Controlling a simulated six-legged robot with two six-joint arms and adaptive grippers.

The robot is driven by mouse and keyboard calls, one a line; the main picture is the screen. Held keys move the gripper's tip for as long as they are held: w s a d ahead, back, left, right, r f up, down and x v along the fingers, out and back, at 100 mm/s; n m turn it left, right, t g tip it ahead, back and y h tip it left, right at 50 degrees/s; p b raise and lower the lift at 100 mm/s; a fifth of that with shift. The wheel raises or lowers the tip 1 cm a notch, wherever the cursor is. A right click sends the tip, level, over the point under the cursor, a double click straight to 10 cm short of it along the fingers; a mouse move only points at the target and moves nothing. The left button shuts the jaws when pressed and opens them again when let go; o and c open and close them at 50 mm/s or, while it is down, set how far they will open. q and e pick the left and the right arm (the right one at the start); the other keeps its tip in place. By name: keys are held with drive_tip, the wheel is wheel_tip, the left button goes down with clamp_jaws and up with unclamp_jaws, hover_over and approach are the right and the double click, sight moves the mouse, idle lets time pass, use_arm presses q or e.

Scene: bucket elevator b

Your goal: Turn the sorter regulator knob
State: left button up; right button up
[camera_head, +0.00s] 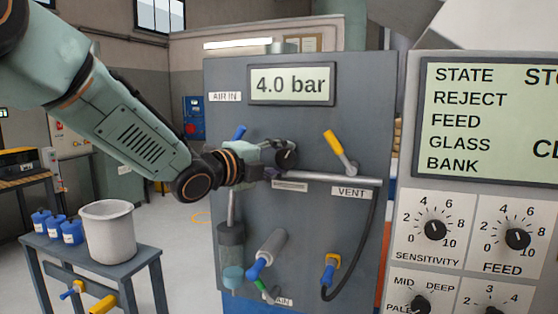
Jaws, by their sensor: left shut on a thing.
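A black regulator knob (287,156) sits on the grey air panel (223,119), below a display (291,85) that reads 4.0 bar. My left gripper (274,158) reaches in from the left and is shut on this knob. The fingers partly hide the knob and the panel behind it. My right gripper is not in view.
A yellow-handled valve (340,150) stands right of the knob on a horizontal pipe (330,179). A control panel (408,168) with several dials is at the right.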

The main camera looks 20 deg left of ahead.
use_arm(q)
drive_tip(key=shift+f, duration=0.25)
drive_tip(key=o, duration=0.9)
drive_tip(key=shift+s, duration=0.1)
drive_tip(key=shift+c, duration=0.2)
drive_tip(key=shift+o, duration=1.4)
drive_tip(key=shift+s+d+r, duration=0.1)
drive_tip(key=shift+r, duration=0.1)
drive_tip(key=shift+s+a, duration=0.3)
drive_tip(key=shift+a, duration=0.05)
drive_tip(key=v, duration=0.6)
drive_tip(key=shift+s, duration=0.25)
